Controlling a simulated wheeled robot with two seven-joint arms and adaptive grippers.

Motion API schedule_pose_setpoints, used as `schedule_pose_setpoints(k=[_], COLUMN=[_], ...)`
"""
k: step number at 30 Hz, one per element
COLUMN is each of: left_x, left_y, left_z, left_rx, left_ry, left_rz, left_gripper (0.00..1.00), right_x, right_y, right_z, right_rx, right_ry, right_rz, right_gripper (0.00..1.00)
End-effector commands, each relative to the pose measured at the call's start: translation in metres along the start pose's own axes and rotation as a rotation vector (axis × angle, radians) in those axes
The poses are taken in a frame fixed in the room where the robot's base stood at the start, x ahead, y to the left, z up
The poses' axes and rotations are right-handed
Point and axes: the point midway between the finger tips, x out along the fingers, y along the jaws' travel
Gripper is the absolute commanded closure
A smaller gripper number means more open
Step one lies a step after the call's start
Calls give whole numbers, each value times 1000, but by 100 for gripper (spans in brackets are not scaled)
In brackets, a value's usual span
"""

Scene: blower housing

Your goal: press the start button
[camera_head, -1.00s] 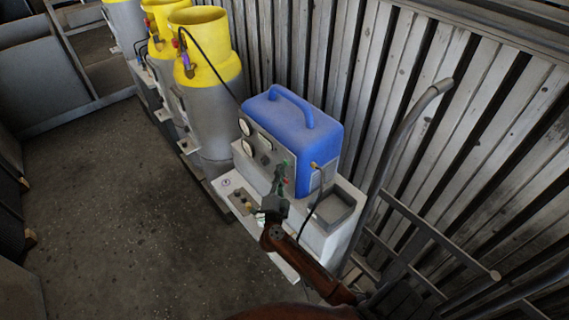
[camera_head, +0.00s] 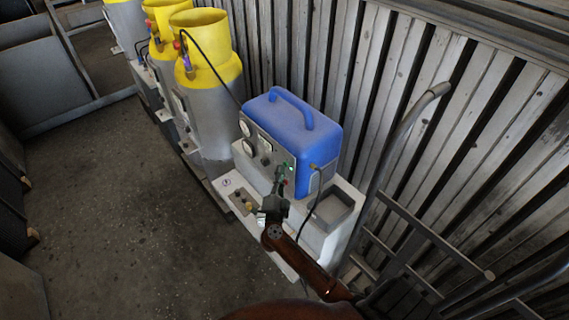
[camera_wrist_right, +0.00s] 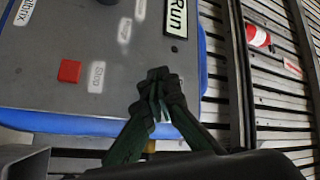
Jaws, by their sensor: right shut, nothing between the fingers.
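The blue-cased machine (camera_head: 310,143) stands on a white base, its grey control panel (camera_head: 262,148) facing left. I cannot make out the start button there; my fingers cover part of the panel. My right gripper (camera_head: 283,178) is shut and empty, its dark green fingertips in front of the panel's lower right part. In the wrist view the fingertips (camera_wrist_right: 159,78) lie over the panel near its edge; contact cannot be told. My left gripper is out of view.
Yellow-topped grey cylinders (camera_head: 207,85) stand in a row left of the machine. A dark hose runs from one to the panel. A corrugated metal wall (camera_head: 400,70) is close behind, and a metal hand-truck frame (camera_head: 425,235) stands at right. The floor (camera_head: 110,200) at left is clear.

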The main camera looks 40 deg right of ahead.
Motion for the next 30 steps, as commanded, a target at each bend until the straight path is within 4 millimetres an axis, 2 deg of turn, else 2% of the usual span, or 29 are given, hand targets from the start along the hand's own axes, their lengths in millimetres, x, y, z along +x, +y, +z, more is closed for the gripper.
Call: schedule_pose_setpoints(k=[10, 30], left_x=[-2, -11], left_y=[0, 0], left_z=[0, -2], left_rx=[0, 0], left_ry=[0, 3], left_rz=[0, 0], left_gripper=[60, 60], right_x=[-3, -42], right_y=[-2, -30], right_z=[4, 31], right_rx=[1, 0], right_ry=[-3, -2], right_rz=[0, 1], right_gripper=[100, 100])
